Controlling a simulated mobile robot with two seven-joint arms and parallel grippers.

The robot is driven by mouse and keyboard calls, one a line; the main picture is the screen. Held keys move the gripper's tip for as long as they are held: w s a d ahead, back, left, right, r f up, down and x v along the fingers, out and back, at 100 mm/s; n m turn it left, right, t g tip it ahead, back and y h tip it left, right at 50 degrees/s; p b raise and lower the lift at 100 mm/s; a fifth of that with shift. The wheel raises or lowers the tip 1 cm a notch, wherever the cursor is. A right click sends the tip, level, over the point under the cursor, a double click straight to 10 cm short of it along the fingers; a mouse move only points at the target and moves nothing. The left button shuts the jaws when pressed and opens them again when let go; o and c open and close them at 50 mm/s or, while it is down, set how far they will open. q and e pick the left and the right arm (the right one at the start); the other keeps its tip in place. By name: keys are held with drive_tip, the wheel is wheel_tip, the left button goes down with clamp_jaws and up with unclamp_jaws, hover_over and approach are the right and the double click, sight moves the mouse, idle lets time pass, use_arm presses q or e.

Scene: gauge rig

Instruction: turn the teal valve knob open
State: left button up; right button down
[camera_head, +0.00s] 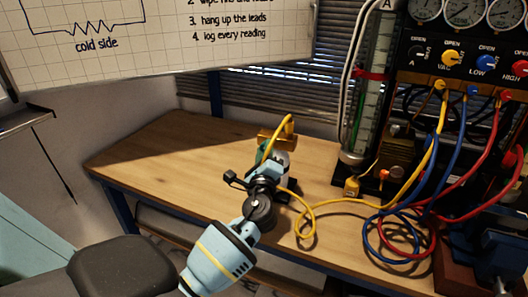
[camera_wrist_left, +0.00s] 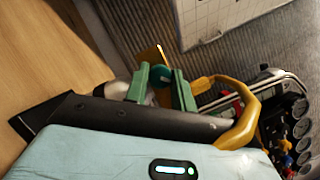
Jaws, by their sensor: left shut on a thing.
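The teal valve knob (camera_wrist_left: 162,73) shows in the left wrist view between the two green fingers of my left gripper (camera_wrist_left: 164,86), which is shut on it. In the head view my left gripper (camera_head: 266,162) reaches the fitting on the bench from the front, and the knob is mostly hidden there. How far the knob is turned cannot be told. My right gripper is not in view.
The wooden bench (camera_head: 150,150) is clear to the left of the fitting. A yellow hose (camera_head: 307,222) lies to its right, near coiled blue (camera_head: 372,245) and red hoses. A gauge panel (camera_head: 465,60) and a glass column (camera_head: 370,95) stand at the back right.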

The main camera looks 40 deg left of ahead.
use_arm(q)
drive_tip(key=shift+r+n+g+h+p, duration=0.15)
drive_tip(key=shift+n+g+p, duration=0.4)
drive_tip(key=shift+n, duration=1.1)
drive_tip(key=shift+n+g+h+p, duration=0.25)
drive_tip(key=shift+n+g+p, duration=0.35)
drive_tip(key=shift+n, duration=1)
drive_tip(key=shift+r+n+g+h+p, duration=0.15)
drive_tip(key=shift+n+g+p, duration=0.4)
drive_tip(key=shift+n, duration=1.1)
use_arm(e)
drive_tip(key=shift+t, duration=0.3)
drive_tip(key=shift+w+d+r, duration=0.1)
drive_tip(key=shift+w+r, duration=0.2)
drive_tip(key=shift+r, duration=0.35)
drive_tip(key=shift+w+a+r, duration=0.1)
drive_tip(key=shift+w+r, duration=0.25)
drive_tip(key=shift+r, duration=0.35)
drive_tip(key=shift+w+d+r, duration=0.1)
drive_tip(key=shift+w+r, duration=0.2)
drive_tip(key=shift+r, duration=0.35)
use_arm(q)
drive_tip(key=shift+f, duration=0.1)
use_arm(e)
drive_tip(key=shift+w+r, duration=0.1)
use_arm(q)
drive_tip(key=o, duration=1)
drive_tip(key=shift+s+d, duration=0.1)
drive_tip(key=shift+d, duration=0.05)
